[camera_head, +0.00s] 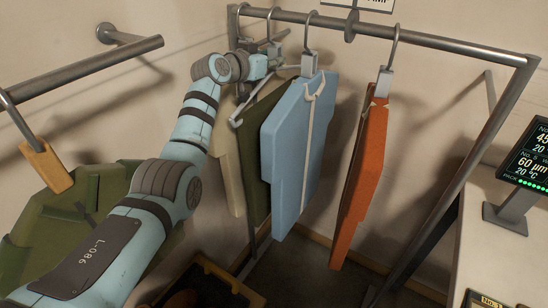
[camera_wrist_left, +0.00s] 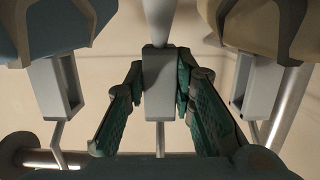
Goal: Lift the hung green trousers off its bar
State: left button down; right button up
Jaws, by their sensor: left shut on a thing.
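The dark green trousers (camera_head: 256,160) hang on a grey hanger between a cream garment and a blue one in the head view. My left gripper (camera_head: 274,66) is at the top of their hanger, just under the rack bar (camera_head: 440,43). In the left wrist view my left gripper (camera_wrist_left: 160,95) is shut on the hanger's grey block (camera_wrist_left: 157,80), one finger on each side. The hanger's hook runs up toward the bar; whether it still touches the bar is not clear. Most of the trousers are hidden behind the blue garment. My right gripper is not in view.
The blue garment (camera_head: 296,150) hangs close on the right, the cream one (camera_head: 226,165) close on the left. An orange garment (camera_head: 360,185) hangs farther right. Another bar (camera_head: 85,68) at left holds a green garment (camera_head: 45,220). A display (camera_head: 530,155) stands on the right.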

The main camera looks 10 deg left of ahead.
pick_arm(q)
jog(key=shift+s+a+r+p, duration=0.1)
jog(key=shift+s+r+p, duration=0.05)
jog(key=shift+r+p, duration=0.45)
jog(key=shift+s+a+r+p, duration=0.1)
jog(key=shift+r+p, duration=0.45)
jog(key=shift+r, duration=0.05)
jog(key=shift+s+a+r+p, duration=0.2)
jog(key=shift+s+r+p, duration=0.25)
jog(key=shift+s+r, duration=0.1)
jog(key=shift+s, duration=0.15)
jog(key=shift+s+a+f, duration=0.1)
jog(key=shift+s, duration=0.05)
jog(key=p, duration=0.2)
send_near(271, 49)
jog(key=shift+w+f, duration=0.5)
jog(key=shift+f, duration=0.15)
jog(key=shift+d, duration=0.2)
